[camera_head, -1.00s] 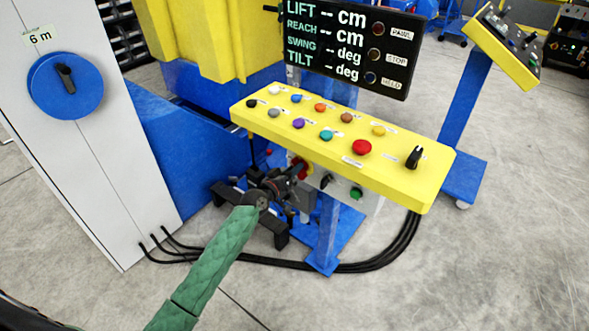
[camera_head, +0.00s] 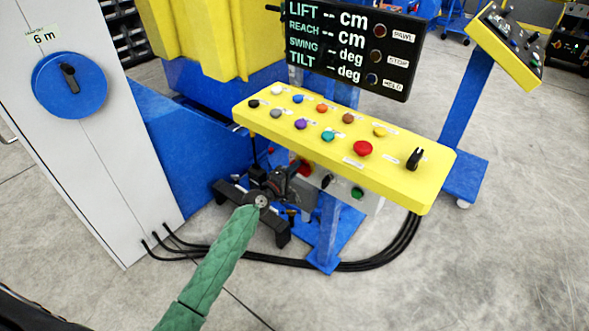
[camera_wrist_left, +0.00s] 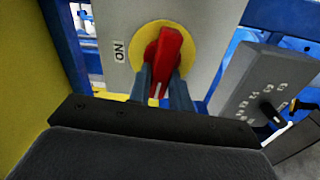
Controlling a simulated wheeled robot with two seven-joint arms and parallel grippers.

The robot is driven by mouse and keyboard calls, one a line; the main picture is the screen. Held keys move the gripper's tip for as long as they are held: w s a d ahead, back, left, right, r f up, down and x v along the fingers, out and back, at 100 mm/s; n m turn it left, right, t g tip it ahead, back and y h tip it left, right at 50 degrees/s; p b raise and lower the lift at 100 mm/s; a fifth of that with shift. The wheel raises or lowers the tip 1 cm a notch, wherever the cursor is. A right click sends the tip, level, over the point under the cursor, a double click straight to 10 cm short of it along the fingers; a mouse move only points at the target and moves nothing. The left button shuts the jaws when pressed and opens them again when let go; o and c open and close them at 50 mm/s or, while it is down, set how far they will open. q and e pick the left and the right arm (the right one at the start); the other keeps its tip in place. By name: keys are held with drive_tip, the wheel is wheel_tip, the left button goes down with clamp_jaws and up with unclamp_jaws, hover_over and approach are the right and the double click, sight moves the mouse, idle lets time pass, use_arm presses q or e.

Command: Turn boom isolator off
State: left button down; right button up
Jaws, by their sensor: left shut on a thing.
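The isolator is a red handle (camera_wrist_left: 167,52) on a yellow round plate (camera_wrist_left: 142,37), on a grey box below the console. A label reading "ON" (camera_wrist_left: 119,50) is left of the plate in the left wrist view. The handle is close to upright there, tilted slightly. My left gripper (camera_wrist_left: 162,78) is shut on the red handle, one finger on each side. In the head view my left gripper (camera_head: 290,172) reaches under the console's front edge and hides most of the isolator. My right gripper is not in view.
The yellow console (camera_head: 400,180) with coloured buttons and a black selector hangs over my left gripper. A black display (camera_head: 345,45) stands behind it. A grey cabinet (camera_head: 75,140) with a blue rotary switch is at left. Black cables (camera_head: 385,255) run along the floor.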

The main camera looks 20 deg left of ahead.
use_arm(q)
drive_tip(key=shift+f+n, duration=0.1)
drive_tip(key=shift+n, duration=0.6)
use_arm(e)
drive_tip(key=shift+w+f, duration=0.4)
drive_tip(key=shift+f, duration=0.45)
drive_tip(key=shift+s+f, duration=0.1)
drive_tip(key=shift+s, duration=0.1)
use_arm(q)
drive_tip(key=c, duration=1.3)
unclamp_jaws()
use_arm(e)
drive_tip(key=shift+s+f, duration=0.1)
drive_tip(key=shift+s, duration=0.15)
use_arm(q)
drive_tip(key=shift+s, duration=0.1)
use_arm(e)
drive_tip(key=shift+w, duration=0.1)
